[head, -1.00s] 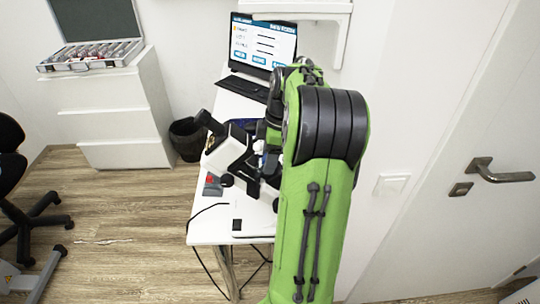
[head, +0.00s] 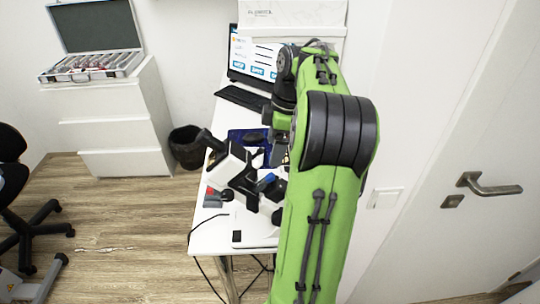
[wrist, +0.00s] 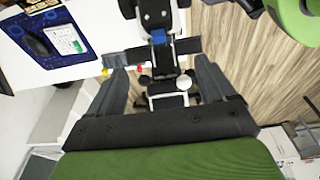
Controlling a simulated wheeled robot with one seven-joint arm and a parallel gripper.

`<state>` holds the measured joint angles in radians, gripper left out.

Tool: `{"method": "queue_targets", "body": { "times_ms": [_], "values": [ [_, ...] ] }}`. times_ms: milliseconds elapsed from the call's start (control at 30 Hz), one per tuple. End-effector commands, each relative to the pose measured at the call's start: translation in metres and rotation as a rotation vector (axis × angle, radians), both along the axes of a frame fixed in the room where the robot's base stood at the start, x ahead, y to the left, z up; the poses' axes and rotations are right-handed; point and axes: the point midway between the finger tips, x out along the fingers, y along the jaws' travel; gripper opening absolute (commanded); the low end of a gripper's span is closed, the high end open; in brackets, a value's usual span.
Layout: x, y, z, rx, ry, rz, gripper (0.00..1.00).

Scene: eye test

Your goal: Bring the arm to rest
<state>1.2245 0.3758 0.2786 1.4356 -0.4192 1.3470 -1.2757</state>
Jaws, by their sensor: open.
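My green arm (head: 325,215) rises at the centre right of the head view, with its dark joint bent over the white desk (head: 210,235). My gripper is hidden behind the arm there. In the wrist view my gripper (wrist: 160,72) is open, its two dark fingers spread wide with nothing held between them. A white and black instrument (wrist: 157,38) shows beyond and between the fingers. I cannot tell how far below them it is.
The same instrument stands on the desk left of my arm in the head view (head: 232,168). A blue mat (wrist: 50,40) carries a mouse. A door is at right; open floor (head: 120,230) is at left.

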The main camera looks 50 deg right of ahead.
Motion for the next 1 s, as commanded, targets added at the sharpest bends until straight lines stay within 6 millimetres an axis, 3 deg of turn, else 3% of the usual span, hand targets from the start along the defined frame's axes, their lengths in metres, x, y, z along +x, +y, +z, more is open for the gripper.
{"method": "queue_targets", "body": {
  "times_ms": [33, 100, 233, 700, 767, 833, 900, 1000],
  "values": [
    [-0.002, -0.003, 0.021, -0.002, -0.002, -0.002, 0.83],
    [-0.005, -0.005, 0.038, -0.001, -0.001, -0.001, 0.83],
    [-0.008, -0.007, 0.058, 0.0, -0.001, -0.001, 0.83],
    [-0.007, -0.004, 0.063, -0.003, 0.002, -0.001, 0.83],
    [0.001, 0.011, 0.067, -0.01, 0.008, -0.014, 0.83],
    [0.014, 0.045, 0.073, -0.031, 0.018, -0.047, 0.83],
    [0.025, 0.094, 0.081, -0.061, 0.018, -0.11, 0.83],
    [0.023, 0.163, 0.086, -0.097, -0.011, -0.233, 0.83]
  ]
}}
